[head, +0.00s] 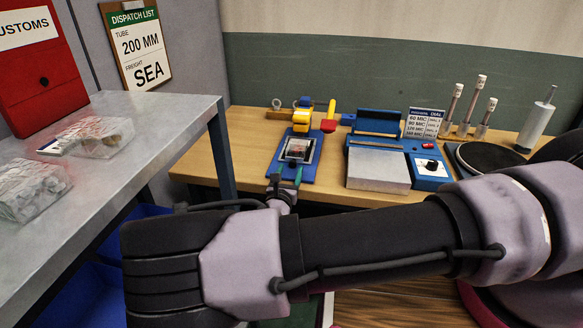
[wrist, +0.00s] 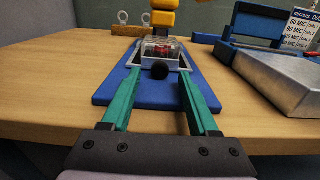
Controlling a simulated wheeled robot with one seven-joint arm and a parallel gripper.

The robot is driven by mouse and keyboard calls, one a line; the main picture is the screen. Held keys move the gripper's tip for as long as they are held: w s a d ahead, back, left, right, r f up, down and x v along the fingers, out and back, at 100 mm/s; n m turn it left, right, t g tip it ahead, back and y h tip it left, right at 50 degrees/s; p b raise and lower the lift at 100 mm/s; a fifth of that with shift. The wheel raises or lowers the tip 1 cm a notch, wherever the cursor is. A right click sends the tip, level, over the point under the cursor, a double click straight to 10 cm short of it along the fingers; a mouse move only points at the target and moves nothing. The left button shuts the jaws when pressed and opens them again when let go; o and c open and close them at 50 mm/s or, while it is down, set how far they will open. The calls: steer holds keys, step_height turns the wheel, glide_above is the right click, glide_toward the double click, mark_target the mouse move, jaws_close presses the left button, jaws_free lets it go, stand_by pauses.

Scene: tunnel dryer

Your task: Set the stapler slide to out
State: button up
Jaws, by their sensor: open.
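The stapler has a blue base plate (head: 308,171) on the wooden table, with a yellow head (head: 301,121) at its back. Its slide (head: 297,148) is a pale-framed tray in front of the head, holding a clear pack with something red inside. In the wrist view the slide (wrist: 147,62) has a dark round knob (wrist: 159,71) at its near end. My gripper (head: 287,176) is open, reaching over the near edge of the base plate. In the wrist view its green fingers (wrist: 161,76) stand on either side of the knob, with gaps visible on both sides.
A blue and silver sealer (head: 379,168) with a dial stands right of the stapler. A metal bench (head: 118,165) with clear bags is at left. Bare wood (wrist: 50,98) shows left of the base plate.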

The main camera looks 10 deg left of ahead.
steer(key=shift+w, duration=1.35)
jaws_close()
stand_by(0.4)
